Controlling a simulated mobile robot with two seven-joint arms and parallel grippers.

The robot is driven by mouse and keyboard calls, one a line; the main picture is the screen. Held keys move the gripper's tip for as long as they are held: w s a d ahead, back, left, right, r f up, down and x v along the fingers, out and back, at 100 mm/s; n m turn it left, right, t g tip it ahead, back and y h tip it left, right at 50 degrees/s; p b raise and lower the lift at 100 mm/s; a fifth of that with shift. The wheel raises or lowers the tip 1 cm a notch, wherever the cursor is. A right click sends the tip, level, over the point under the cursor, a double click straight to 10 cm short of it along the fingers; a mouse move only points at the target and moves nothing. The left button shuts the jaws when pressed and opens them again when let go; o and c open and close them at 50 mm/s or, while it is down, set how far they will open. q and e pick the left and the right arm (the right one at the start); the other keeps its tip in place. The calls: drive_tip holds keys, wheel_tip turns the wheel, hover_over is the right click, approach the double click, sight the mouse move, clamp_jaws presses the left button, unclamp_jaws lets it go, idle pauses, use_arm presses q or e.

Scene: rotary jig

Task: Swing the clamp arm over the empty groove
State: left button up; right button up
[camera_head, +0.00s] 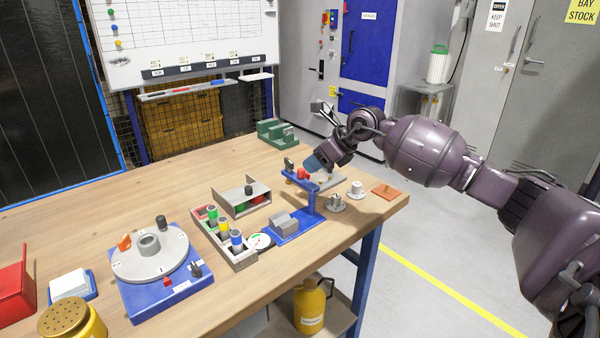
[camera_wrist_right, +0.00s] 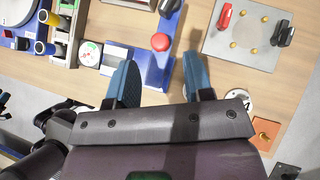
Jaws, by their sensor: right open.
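My right gripper (camera_head: 313,163) is open with nothing between its blue fingers. A grey plate (camera_wrist_right: 218,42) lies beyond the right finger, with a red lever (camera_wrist_right: 225,17), a black clamp-like part (camera_wrist_right: 285,35) and several brass pins. I cannot make out a groove. My left gripper is not in view.
White-topped parts and an orange plate (camera_head: 386,192) lie near the right edge. The back left tabletop is clear.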

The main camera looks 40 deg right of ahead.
sight(303, 169)
drive_tip(key=b+x, duration=0.1)
drive_tip(key=x, duration=0.5)
drive_tip(key=shift+c, duration=0.4)
clamp_jaws()
